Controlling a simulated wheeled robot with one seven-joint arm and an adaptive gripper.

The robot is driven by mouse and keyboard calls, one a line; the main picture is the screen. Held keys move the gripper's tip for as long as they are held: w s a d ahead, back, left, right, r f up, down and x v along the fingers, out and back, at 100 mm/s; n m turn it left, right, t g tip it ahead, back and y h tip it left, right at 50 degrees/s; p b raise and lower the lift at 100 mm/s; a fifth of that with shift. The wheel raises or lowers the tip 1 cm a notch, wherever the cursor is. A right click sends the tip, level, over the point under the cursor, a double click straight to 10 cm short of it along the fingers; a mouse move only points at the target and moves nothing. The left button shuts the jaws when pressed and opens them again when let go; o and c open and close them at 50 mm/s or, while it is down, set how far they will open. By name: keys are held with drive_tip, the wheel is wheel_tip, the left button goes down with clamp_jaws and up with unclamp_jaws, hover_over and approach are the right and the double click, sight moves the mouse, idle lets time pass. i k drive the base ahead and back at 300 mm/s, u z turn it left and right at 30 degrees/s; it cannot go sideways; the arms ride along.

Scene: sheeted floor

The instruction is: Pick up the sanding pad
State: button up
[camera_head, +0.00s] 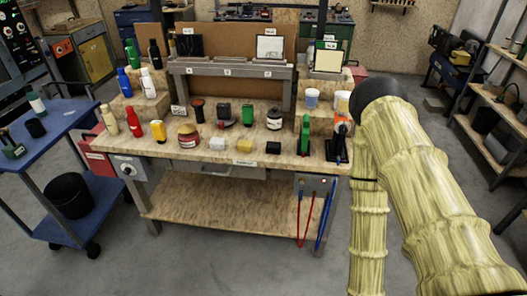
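I cannot tell for sure which object is the sanding pad. My arm, in a yellowish ribbed cover, fills the right side of the view. My gripper does not show.
Bottles stand on the bench's left, including a yellow bottle (158,131). Grey floor lies open in front.

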sight(272, 147)
drive_tip(key=u, duration=1.75)
drive_tip(key=i, duration=1.2)
drive_tip(key=z, duration=2.1)
